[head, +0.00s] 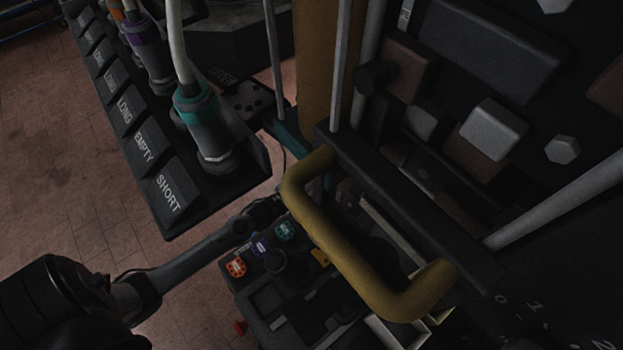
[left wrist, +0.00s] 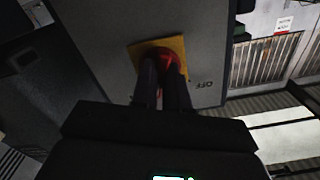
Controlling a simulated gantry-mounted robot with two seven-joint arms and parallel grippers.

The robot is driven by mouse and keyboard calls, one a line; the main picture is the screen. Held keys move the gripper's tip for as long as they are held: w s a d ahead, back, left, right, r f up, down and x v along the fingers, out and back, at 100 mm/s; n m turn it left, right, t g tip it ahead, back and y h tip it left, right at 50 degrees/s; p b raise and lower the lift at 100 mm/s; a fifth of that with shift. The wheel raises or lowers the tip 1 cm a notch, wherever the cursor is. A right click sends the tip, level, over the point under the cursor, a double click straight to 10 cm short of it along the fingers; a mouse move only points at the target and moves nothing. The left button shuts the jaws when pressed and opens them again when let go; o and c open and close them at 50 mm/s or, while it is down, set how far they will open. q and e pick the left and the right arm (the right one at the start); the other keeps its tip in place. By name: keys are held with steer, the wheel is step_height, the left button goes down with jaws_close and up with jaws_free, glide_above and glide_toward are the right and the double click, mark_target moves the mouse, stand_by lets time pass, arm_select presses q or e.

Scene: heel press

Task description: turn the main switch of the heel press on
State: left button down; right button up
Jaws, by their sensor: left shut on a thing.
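The main switch is a red knob (left wrist: 168,61) on a yellow plate (left wrist: 139,54), set on a grey panel (left wrist: 110,50) with an "OFF" label (left wrist: 204,85) to its right in the left wrist view. My left gripper (left wrist: 164,66) is shut on the red knob, and its dark fingers hide most of it. The knob's angle cannot be told. In the head view my left arm reaches from the lower left toward the middle, and the dark left gripper (head: 267,207) is small there. The switch is not visible in the head view. My right gripper is in neither view.
A labelled rack (head: 165,200) with several cabled tools, one with a teal band (head: 195,103), stands above my left arm. A thick yellow handle (head: 335,245) crosses the middle right. A control box with coloured labels (head: 285,231) lies below. Vertical rods stand close by.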

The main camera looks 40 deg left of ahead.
arm_select(q)
steer(key=shift+r+m+p, duration=0.1)
steer(key=shift+m+p, duration=0.45)
steer(key=shift+m, duration=1.65)
steer(key=c, duration=1.1)
jaws_free()
steer(key=shift+c, duration=0.2)
steer(key=s+a+p, duration=0.1)
steer(key=s+a, duration=0.1)
steer(key=s, duration=0.8)
steer(key=shift+s, duration=0.3)
